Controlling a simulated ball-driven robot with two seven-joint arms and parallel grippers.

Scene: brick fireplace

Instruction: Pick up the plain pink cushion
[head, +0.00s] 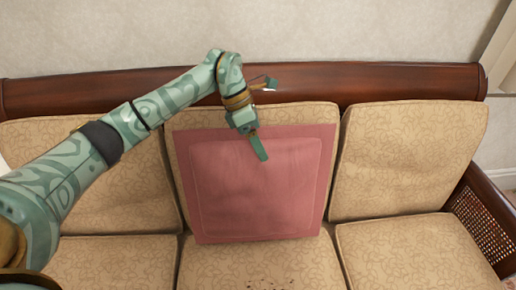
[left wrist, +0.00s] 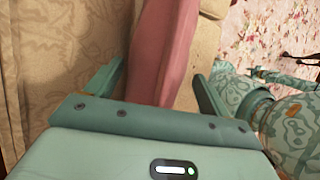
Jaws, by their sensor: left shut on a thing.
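The plain pink cushion (head: 262,190) leans upright against the middle backrest of the sofa in the head view. My left gripper (head: 258,140) is at the cushion's top edge, with one finger lying over its front face. In the left wrist view, the cushion (left wrist: 160,50) runs between the two fingers of the left gripper (left wrist: 160,88). The left gripper is shut on the cushion's upper edge. My right gripper is in neither view.
The sofa has beige patterned back cushions (head: 408,160) and seat cushions (head: 410,255). A dark wooden rail (head: 380,82) runs along its top, against a pale wall (head: 300,30). A wooden armrest with a woven panel (head: 485,225) stands at the right. Both side seats are clear.

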